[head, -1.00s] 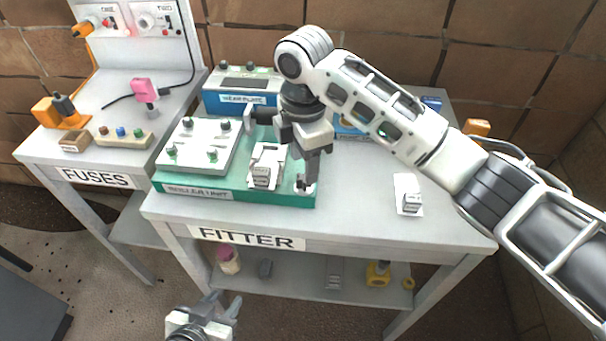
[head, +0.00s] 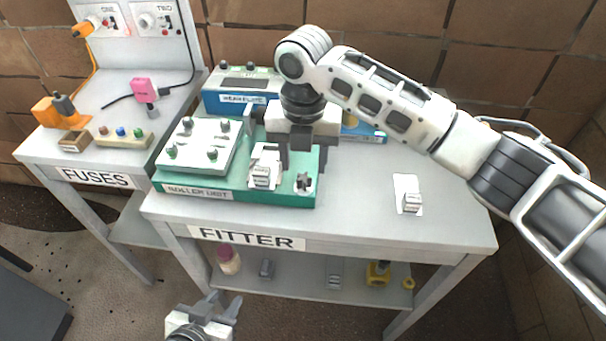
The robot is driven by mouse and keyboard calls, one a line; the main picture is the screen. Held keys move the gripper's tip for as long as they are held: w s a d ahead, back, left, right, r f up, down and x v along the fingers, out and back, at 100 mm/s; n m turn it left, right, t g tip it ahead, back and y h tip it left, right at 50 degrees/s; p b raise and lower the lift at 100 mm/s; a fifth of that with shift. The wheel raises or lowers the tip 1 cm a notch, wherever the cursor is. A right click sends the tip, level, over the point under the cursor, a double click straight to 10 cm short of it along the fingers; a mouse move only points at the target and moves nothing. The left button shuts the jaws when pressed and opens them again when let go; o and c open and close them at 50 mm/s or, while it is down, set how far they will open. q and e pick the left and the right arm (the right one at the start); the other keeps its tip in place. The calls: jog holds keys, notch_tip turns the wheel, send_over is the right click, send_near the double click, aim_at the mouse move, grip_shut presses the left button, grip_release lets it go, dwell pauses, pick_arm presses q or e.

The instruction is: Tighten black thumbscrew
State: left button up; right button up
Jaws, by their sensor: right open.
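A small dark knob with a pale top, which looks like the black thumbscrew (head: 303,184), stands at the front right corner of the green roller unit base (head: 240,199). My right gripper (head: 303,165) points down just behind and above it. Its two fingers are spread apart and nothing shows between them. I cannot tell whether they touch the knob. My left gripper (head: 224,303) is low at the bottom of the view, in front of the table, with its fingers apart and empty.
A white plate with several green knobs (head: 199,148) and a white block (head: 262,174) sit on the green base. The blue wear plate box (head: 243,98) is behind. A small block (head: 412,203) lies on a white card at right. The tabletop (head: 355,205) between is clear.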

aim_at(304, 177)
jog(key=shift+f, duration=0.2)
jog(key=shift+f+b, duration=0.45)
jog(key=shift+f, duration=1.35)
jog(key=c, duration=1)
jog(key=shift+o, duration=0.2)
grip_shut()
jog(key=shift+r+m+p, duration=0.1)
jog(key=shift+m+p, duration=0.45)
jog(key=shift+m, duration=1.25)
